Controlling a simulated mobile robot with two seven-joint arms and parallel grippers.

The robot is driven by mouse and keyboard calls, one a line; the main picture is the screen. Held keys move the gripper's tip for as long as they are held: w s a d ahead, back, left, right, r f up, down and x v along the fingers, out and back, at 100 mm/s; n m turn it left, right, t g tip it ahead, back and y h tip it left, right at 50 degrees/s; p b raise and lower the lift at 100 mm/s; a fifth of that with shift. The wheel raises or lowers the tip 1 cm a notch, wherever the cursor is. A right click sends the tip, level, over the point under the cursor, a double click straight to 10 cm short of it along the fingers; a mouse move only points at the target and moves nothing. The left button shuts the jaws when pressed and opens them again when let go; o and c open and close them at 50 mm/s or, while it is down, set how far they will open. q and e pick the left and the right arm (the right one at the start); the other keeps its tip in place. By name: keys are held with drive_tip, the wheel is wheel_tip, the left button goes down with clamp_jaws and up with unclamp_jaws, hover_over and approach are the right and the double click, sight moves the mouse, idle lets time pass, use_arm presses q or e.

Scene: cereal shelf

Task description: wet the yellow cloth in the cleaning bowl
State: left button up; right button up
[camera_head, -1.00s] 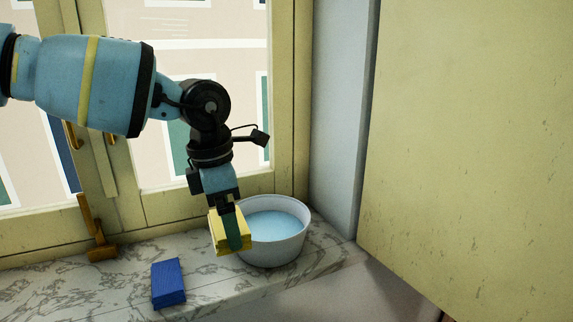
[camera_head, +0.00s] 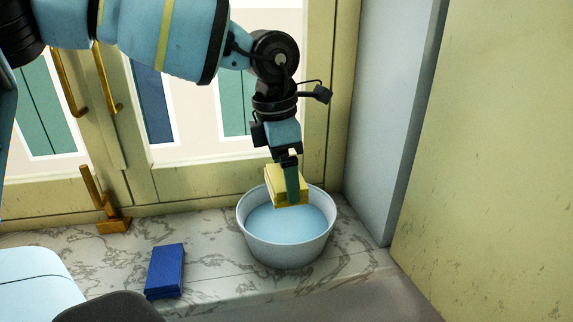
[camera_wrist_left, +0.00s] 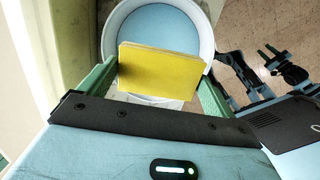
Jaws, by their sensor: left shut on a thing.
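The yellow cloth (camera_head: 283,184) is a folded block held by my left gripper (camera_head: 291,190). The gripper is shut on it, with a green finger on each side in the left wrist view (camera_wrist_left: 158,85), where the cloth (camera_wrist_left: 160,70) covers part of the bowl. The cleaning bowl (camera_head: 288,250) is white and round, with light blue water in it, on the marble sill. In the head view the cloth is over the back part of the bowl, above the water; whether it touches the water I cannot tell.
A folded blue cloth (camera_head: 165,271) lies on the marble sill (camera_head: 215,262) to the left of the bowl. A brass window catch (camera_head: 107,212) stands farther left. The window frame is behind, and a grey wall (camera_head: 385,120) and yellow panel (camera_head: 500,180) are at the right.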

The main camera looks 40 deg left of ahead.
use_arm(q)
drive_tip(key=shift+f, duration=1.55)
drive_tip(key=shift+w+f+b, duration=0.1)
drive_tip(key=shift+f+b, duration=0.55)
drive_tip(key=shift+f, duration=0.25)
wheel_tip(320, 180, down, 4)
drive_tip(key=b, duration=0.3)
drive_tip(key=shift+f, duration=0.1)
drive_tip(key=shift+f+b, duration=0.55)
drive_tip(key=shift+f, duration=0.2)
use_arm(e)
drive_tip(key=shift+g, duration=0.3)
drive_tip(key=f, duration=0.2)
drive_tip(key=s+f, duration=0.1)
drive_tip(key=f, duration=0.2)
drive_tip(key=shift+s+a+f, duration=0.1)
drive_tip(key=shift+a+f, duration=0.05)
drive_tip(key=shift+f, duration=0.1)
drive_tip(key=shift+s, duration=0.25)
